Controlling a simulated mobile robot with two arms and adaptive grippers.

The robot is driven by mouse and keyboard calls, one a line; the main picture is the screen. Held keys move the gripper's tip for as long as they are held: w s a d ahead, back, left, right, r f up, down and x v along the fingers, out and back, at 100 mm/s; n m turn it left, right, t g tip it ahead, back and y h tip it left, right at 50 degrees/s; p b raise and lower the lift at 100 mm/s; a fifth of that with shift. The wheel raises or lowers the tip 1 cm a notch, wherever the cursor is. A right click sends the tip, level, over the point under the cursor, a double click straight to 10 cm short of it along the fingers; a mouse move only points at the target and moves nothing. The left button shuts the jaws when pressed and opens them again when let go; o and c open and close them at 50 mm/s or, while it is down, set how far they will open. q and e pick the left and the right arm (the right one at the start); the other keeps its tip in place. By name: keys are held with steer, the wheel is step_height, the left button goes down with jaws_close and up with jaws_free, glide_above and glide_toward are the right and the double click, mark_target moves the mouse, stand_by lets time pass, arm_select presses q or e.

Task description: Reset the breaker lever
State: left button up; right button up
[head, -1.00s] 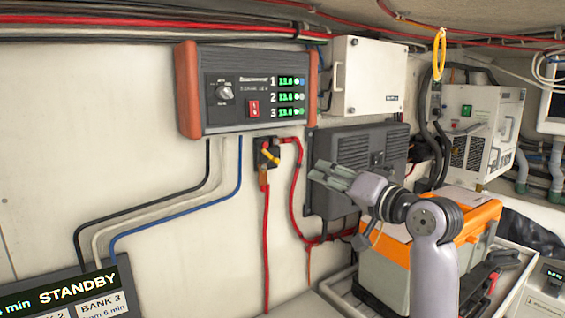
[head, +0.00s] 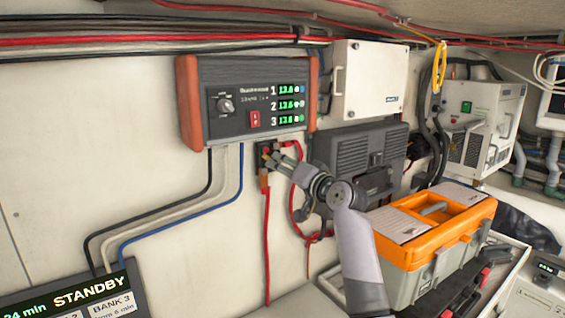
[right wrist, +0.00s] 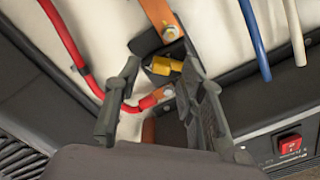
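The breaker (head: 266,147) is a small black block on the white wall below the charger panel, with red cables at its terminals. Its short yellow lever (right wrist: 166,66) shows in the right wrist view, ahead of my fingers; in the head view my fingers largely cover it. My right gripper (head: 274,157) is right in front of the breaker. In the right wrist view my right gripper (right wrist: 163,82) is open, one finger on each side of the lever's line. I cannot tell whether a finger touches the lever. My left gripper is not in view.
The panel (head: 252,98) with a red switch and green readouts hangs just above. A red cable (head: 267,245) drops from the breaker. A dark grey box (head: 345,165) is on the wall to the right, and an orange-lidded toolbox (head: 440,225) stands at lower right.

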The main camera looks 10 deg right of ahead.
steer(key=shift+w+a, duration=0.1)
steer(key=shift+w, duration=0.05)
steer(key=shift+c, duration=0.4)
jaws_close()
